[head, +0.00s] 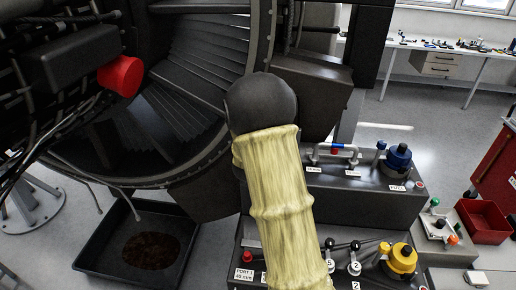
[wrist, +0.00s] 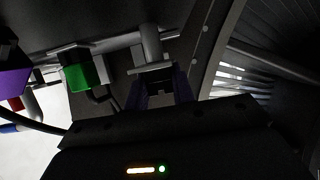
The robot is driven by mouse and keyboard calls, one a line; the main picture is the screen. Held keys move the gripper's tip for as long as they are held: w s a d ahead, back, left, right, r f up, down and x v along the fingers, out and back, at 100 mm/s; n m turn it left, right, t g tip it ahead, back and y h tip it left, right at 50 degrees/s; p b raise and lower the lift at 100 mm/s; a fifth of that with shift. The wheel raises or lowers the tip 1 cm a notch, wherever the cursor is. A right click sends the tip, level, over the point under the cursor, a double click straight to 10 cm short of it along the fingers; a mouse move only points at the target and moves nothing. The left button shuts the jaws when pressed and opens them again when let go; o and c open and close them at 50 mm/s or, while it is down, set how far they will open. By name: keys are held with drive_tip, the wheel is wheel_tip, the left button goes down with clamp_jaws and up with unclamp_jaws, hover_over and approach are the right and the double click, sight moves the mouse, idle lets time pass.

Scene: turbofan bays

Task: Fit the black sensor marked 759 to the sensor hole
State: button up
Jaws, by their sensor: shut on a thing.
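In the wrist view my gripper (wrist: 160,95) has its two dark fingers close together around a small black piece (wrist: 161,88), which looks like the black sensor. The marking 759 cannot be read. Just beyond the fingertips is a grey pipe (wrist: 150,42) with a light cross plate (wrist: 154,68). I cannot tell whether the piece touches it. I cannot make out the sensor hole in either view. In the head view my yellow-sleeved arm reaches toward the engine (head: 180,180), and its dark joint hides the gripper.
Near the fingers in the wrist view are a green block (wrist: 80,74) and a purple block (wrist: 12,80). In the head view a red cap (head: 120,75) juts from the engine at left, above a black drip tray (head: 95,262). Black stepped stands (head: 350,205) with knobs and a red bin (head: 483,221) lie right.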

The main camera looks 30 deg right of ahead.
drive_tip(key=shift+f, duration=0.15)
drive_tip(key=shift+s, duration=0.1)
drive_tip(key=shift+d+f+b, duration=0.1)
drive_tip(key=shift+f+b, duration=0.4)
drive_tip(key=shift+b, duration=0.2)
drive_tip(key=shift+f+b, duration=1.05)
drive_tip(key=shift+b, duration=0.05)
idle(1.0)
drive_tip(key=o, duration=1.5)
drive_tip(key=shift+r, duration=0.1)
